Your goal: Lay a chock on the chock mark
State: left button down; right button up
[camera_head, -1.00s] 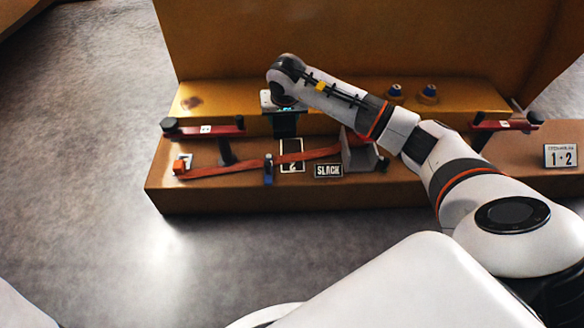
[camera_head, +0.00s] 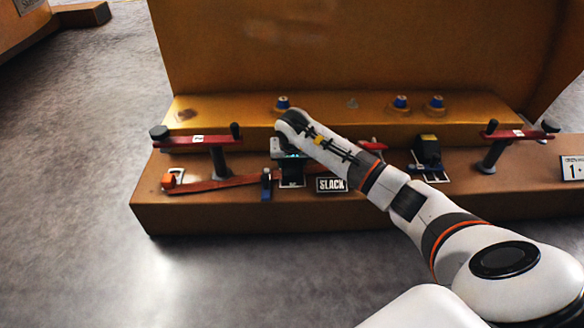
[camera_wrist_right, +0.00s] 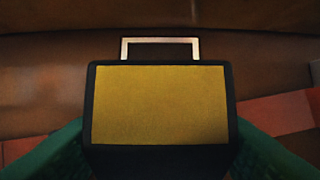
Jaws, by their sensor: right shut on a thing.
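My right gripper (camera_head: 290,160) is low over the front ledge and shut on a chock. In the right wrist view the chock (camera_wrist_right: 158,105) is a black block with a yellow top face, between the green fingers. A white-outlined chock mark (camera_wrist_right: 160,40) shows just beyond the chock, which covers part of it. In the head view the white mark (camera_head: 291,184) shows under the gripper. I cannot tell whether the chock touches the ledge. A second black chock with a yellow top (camera_head: 428,152) sits on another white mark to the right. My left gripper is out of view.
A red lever (camera_head: 195,139) on a dark post stands left, another (camera_head: 515,134) right.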

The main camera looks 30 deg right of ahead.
jog(key=shift+r, duration=0.1)
jog(key=o, duration=1.1)
jog(key=shift+o, duration=0.2)
